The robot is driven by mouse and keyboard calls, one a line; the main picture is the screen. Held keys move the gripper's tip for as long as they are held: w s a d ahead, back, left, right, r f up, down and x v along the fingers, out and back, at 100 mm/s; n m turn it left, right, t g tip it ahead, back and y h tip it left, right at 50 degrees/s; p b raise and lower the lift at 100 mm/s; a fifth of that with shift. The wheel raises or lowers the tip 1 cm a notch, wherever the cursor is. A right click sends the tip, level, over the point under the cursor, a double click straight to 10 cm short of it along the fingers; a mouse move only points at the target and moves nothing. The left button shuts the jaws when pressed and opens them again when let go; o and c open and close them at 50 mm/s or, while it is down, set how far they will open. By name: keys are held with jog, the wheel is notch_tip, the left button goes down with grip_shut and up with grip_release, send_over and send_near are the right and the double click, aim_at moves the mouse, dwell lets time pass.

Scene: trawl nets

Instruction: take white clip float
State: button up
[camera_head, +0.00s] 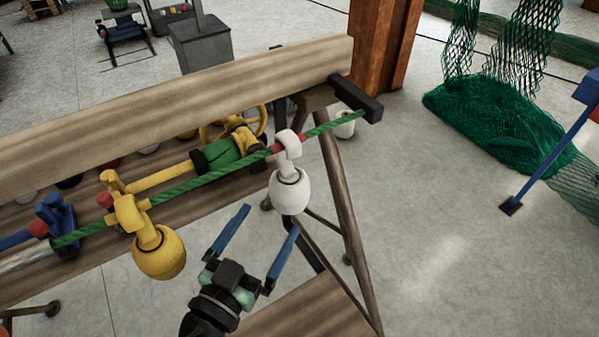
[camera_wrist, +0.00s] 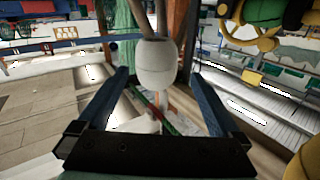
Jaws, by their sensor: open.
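The white clip float (camera_head: 289,190) hangs by its white clip (camera_head: 288,146) from a green rope, near the rope's right end. Its rounded body points down. My gripper (camera_head: 268,214) is open and empty, its two blue fingers spread just below and in front of the float. In the wrist view, the float (camera_wrist: 157,62) shows centred between the open fingers (camera_wrist: 158,76), about at or beyond their tips. I see no finger touching it.
A yellow clip float (camera_head: 158,254) and a blue clip (camera_head: 57,224) hang on the same green rope (camera_head: 185,187) to the left. A wooden beam (camera_head: 180,105) runs behind the rope. A trestle leg (camera_head: 345,210) stands right of the white float. Green netting (camera_head: 500,120) lies at the far right.

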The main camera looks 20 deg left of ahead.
aim_at(280, 206)
jog(key=w, duration=0.2)
jog(key=w+p, duration=0.1)
jog(key=w, duration=0.3)
jog(key=shift+w+d+r+p, duration=0.15)
jog(key=shift+d+r+p, duration=0.05)
jog(key=shift+d+p, duration=0.2)
jog(key=shift+w+d+r+p, duration=0.1)
jog(key=shift+w+p, duration=0.15)
jog(key=shift+w, duration=0.7)
jog(key=shift+w+d+f+p, duration=0.15)
jog(key=shift+w+p, duration=0.15)
jog(key=shift+w, duration=0.7)
jog(key=shift+w+d+r+p, duration=0.15)
jog(key=shift+w+p, duration=0.1)
jog(key=shift+w, duration=0.7)
jog(key=shift+c, duration=0.2)
jog(key=shift+a, duration=0.1)
jog(key=c, duration=1.1)
jog(key=shift+r, duration=0.1)
